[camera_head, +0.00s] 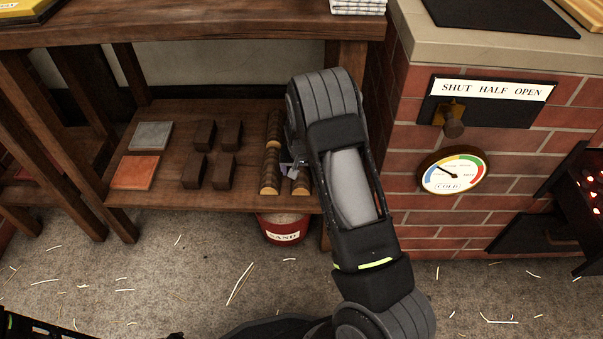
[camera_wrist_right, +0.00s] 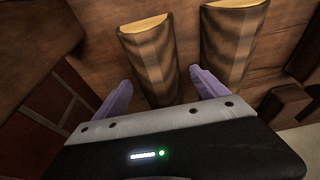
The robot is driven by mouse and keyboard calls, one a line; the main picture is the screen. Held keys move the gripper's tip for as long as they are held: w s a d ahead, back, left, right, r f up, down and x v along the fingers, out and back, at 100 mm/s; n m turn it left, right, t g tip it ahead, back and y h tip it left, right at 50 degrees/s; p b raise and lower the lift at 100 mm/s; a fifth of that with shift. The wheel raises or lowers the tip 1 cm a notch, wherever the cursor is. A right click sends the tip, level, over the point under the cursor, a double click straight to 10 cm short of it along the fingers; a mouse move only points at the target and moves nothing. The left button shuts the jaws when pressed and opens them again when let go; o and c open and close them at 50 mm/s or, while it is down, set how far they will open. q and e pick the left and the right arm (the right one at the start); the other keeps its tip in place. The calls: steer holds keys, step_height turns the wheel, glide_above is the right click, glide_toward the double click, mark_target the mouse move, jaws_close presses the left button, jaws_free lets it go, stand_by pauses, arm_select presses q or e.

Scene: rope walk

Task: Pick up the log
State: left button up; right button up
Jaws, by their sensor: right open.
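Several brown logs with pale cut ends lie on the lower wooden shelf; the front left log (camera_head: 269,180) and the front right log (camera_head: 301,187) show beside my right gripper (camera_head: 292,168). In the right wrist view one log (camera_wrist_right: 150,62) lies ahead, between the lines of my purple fingers (camera_wrist_right: 160,93), and a second log (camera_wrist_right: 228,48) lies to its right. My right gripper is open and holds nothing. Whether a finger touches a log I cannot tell. My right forearm hides part of the shelf's right end. My left gripper is not in view.
The shelf (camera_head: 230,203) also holds dark blocks (camera_head: 205,135), a grey slab (camera_head: 150,135) and an orange slab (camera_head: 135,172). A tabletop (camera_head: 200,22) overhangs it. A red sand bucket (camera_head: 284,228) stands below. A brick furnace (camera_head: 400,160) with a gauge stands at right.

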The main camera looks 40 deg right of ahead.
steer(key=shift+c, duration=0.2)
stand_by(0.3)
steer(key=shift+r, duration=0.1)
steer(key=c, duration=1.6)
